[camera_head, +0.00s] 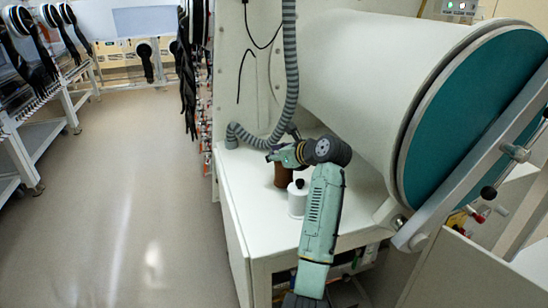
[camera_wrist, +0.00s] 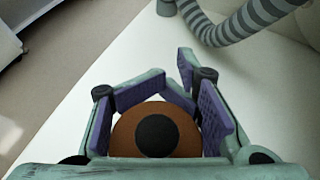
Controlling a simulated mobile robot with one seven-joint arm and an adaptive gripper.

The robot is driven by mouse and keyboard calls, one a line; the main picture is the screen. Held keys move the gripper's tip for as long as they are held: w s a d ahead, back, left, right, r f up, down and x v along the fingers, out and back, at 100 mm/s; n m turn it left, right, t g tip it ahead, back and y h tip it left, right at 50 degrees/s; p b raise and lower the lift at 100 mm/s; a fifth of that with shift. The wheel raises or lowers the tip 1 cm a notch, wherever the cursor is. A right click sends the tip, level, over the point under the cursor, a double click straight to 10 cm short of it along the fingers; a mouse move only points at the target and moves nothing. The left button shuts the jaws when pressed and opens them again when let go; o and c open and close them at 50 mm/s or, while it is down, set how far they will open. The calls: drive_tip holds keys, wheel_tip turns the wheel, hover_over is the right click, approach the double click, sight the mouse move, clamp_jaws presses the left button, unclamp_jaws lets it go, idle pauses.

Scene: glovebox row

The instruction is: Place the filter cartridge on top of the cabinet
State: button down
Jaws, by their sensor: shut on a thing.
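My gripper (camera_head: 280,156) is over the white cabinet top (camera_head: 350,218), with its fingers closed around a brown cylinder (camera_head: 284,176). In the wrist view the brown cylinder (camera_wrist: 122,133) shows from above with a round black top, between the purple finger pads. I take it for the filter cartridge, but no label shows. In the head view its upper part is hidden by my gripper. Whether its base touches the cabinet top, I cannot tell. A white bottle (camera_head: 297,203) with a black cap stands on the cabinet top just right of it.
A grey ribbed hose (camera_head: 291,70) hangs down and bends onto the cabinet top behind my gripper. A large white chamber (camera_head: 360,75) with a teal door (camera_head: 470,115) rises at the right. The floor aisle (camera_head: 110,190) at the left is clear.

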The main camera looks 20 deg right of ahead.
drive_tip(key=shift+f, duration=0.8)
drive_tip(key=c, duration=0.9)
unclamp_jaws()
drive_tip(key=shift+c, duration=0.2)
drive_tip(key=b+v, duration=0.2)
drive_tip(key=v, duration=0.5)
drive_tip(key=shift+s+r, duration=0.15)
drive_tip(key=shift+s, duration=0.05)
